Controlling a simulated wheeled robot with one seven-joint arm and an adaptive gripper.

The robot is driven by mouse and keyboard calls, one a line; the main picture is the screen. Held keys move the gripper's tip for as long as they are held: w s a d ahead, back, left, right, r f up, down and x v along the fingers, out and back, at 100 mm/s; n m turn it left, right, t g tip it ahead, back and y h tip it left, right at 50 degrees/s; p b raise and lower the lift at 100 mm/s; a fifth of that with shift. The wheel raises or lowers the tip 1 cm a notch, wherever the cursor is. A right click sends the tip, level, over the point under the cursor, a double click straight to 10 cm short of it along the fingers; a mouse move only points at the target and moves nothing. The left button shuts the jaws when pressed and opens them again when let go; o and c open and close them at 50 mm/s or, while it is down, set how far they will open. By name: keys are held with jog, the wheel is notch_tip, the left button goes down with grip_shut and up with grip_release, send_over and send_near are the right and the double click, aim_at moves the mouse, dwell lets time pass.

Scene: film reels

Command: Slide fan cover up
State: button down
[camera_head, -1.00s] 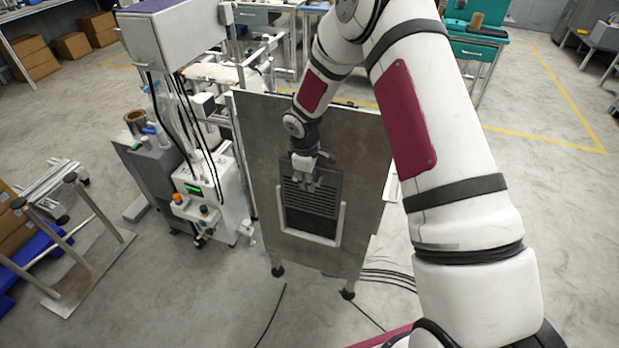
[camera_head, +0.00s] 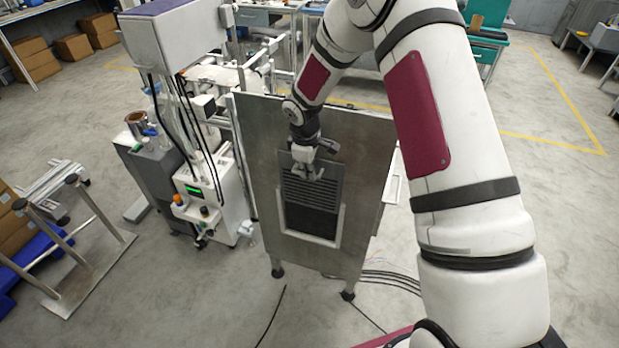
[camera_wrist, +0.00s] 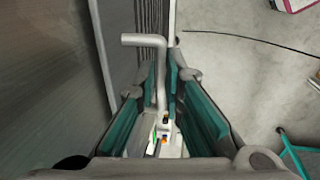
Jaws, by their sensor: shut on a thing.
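The fan cover (camera_head: 302,190) is a dark grey louvred plate on the front of an upright metal panel (camera_head: 262,140). A darker area (camera_head: 310,222) shows below its louvres. My gripper (camera_head: 314,173) is at the upper part of the cover. In the wrist view, my gripper (camera_wrist: 165,85) has teal-padded fingers on both sides of a bent grey handle (camera_wrist: 159,60) and is shut on it. The cover's ribbed face (camera_wrist: 150,18) shows behind the handle. My wrist and gripper hide part of the cover's top in the head view.
A light U-shaped frame (camera_head: 340,222) borders the cover's sides and bottom. A white machine with cables (camera_head: 215,200) stands close on the left of the panel. Black cables (camera_head: 375,285) lie on the floor. The floor left of the panel's foot is mostly clear.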

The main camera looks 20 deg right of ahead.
jog(key=c, duration=1.7)
grip_release()
jog(key=shift+r, duration=0.1)
jog(key=r, duration=0.4)
jog(key=s+a+r, duration=0.1)
jog(key=r, duration=0.3)
jog(key=s+r, duration=0.1)
jog(key=r, duration=0.2)
jog(key=shift+a+r, duration=0.2)
jog(key=shift+r, duration=0.2)
